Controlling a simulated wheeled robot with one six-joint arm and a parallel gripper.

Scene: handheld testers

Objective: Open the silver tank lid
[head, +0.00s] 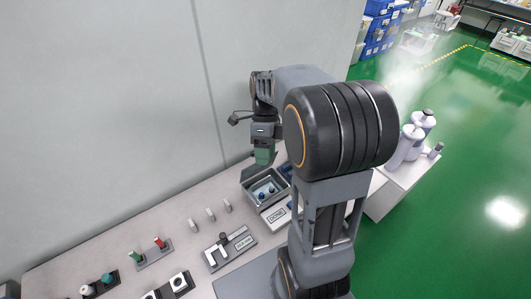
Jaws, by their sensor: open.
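No silver tank or lid can be clearly made out in the head view; my arm covers part of the bench. My gripper (264,155) points down over the back right of the bench, near the wall. It is open, and its fingertips look greenish and small here. It is above and just behind a grey open box (246,176) holding small blue-topped items (264,192). I cannot tell whether it touches anything.
A tray marked DONE (278,216) sits in front of the box. A labelled fixture (230,249), several small upright pieces (210,214) and holders with red and green handles (151,251) stand on the bench (120,236). Pale bottles (405,147) stand at right, beyond my arm.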

